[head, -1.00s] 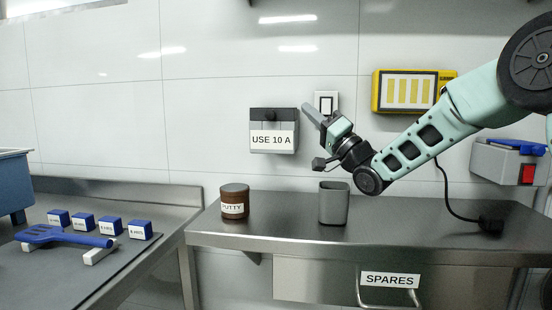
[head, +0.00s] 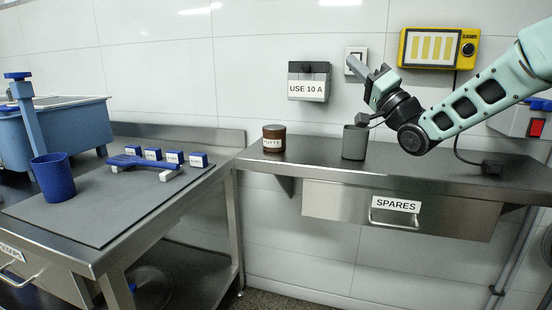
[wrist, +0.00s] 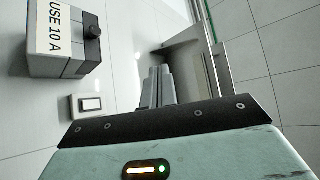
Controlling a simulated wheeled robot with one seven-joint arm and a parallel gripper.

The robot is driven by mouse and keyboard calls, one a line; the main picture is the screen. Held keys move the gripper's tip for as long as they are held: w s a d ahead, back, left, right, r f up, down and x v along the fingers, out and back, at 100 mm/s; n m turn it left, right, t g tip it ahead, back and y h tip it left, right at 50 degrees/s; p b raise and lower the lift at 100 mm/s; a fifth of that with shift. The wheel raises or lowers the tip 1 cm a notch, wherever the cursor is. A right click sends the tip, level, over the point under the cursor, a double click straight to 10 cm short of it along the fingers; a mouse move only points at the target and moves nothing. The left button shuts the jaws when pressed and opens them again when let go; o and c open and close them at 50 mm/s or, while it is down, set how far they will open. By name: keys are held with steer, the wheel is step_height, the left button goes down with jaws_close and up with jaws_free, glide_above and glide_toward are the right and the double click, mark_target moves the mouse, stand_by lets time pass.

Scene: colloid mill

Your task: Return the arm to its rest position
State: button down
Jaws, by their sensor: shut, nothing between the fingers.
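My teal arm reaches in from the right in the head view. My gripper (head: 355,65) points up and to the left, in front of the white wall switch (head: 356,52) and above the grey cup (head: 355,142) on the steel shelf. Whether it touches the wall cannot be told. In the wrist view the fingers (wrist: 160,86) are together with nothing between them. The switch also shows there (wrist: 90,104), to the left of the fingers and apart from them in the picture.
The "USE 10 A" box (head: 309,82) and a yellow panel (head: 438,48) are on the wall. A putty jar (head: 274,138) stands on the shelf (head: 320,165), above the "SPARES" drawer (head: 398,208). A bench (head: 100,215) at left holds a blue cup (head: 54,178) and small blue boxes.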

steer(key=s+a+f+n+g+h, duration=0.1)
steer(key=s+a+f+g+h, duration=0.2)
steer(key=s+a+f+h, duration=0.4)
steer(key=s+a+f+g+h, duration=0.2)
steer(key=s+a+f+g, duration=0.15)
steer(key=f, duration=0.55)
steer(key=s+d+f+n+g+h, duration=0.1)
steer(key=s+f+n+g+h, duration=0.15)
steer(key=s+f, duration=0.4)
steer(key=s+d+f+n+g+h, duration=0.1)
steer(key=s+f+g, duration=0.2)
steer(key=s, duration=0.6)
steer(key=s+f+n+g+h, duration=0.1)
steer(key=s+f+g+h, duration=0.2)
steer(key=s, duration=0.4)
steer(key=s+d+f+n+g+h, duration=0.1)
steer(key=s+d+f+n+g, duration=0.2)
steer(key=s, duration=0.7)
step_height(320, 180, up, 20)
steer(key=d+p, duration=0.1)
steer(key=p, duration=2)
steer(key=shift+s+d+r+m+g, duration=0.25)
steer(key=shift+s+m+g, duration=0.1)
steer(key=shift+s, duration=0.1)
